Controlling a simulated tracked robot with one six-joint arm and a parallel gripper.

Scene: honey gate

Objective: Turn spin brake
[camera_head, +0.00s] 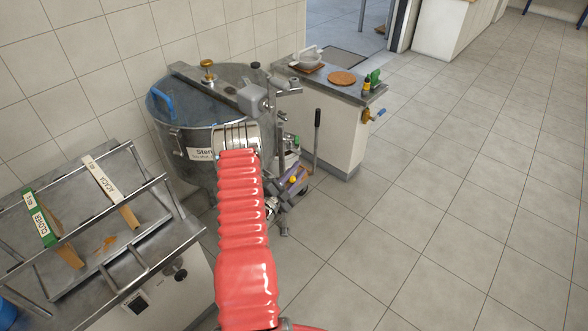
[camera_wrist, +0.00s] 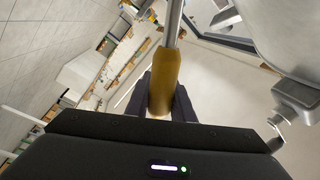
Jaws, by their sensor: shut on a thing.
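The steel honey extractor drum (camera_head: 185,138) stands against the tiled wall, with a brass knob (camera_head: 208,72) and a grey motor housing (camera_head: 252,98) on top. My gripper (camera_head: 292,184) is low at the drum's right side, partly hidden behind my red-sleeved arm. In the wrist view, my gripper's dark fingers (camera_wrist: 164,98) are shut on a yellow-brown handle (camera_wrist: 163,76) on a metal rod (camera_wrist: 173,22). A small yellow spot (camera_head: 293,179) shows between the fingers in the head view. I cannot tell for certain whether this handle is the spin brake.
A steel uncapping tray (camera_head: 150,240) with labelled wooden bars is at left. A counter (camera_head: 335,130) with a brass valve (camera_head: 365,114) stands right of the drum. A dark upright lever (camera_head: 317,132) rises beside my gripper. The tiled floor (camera_head: 440,200) at right is clear.

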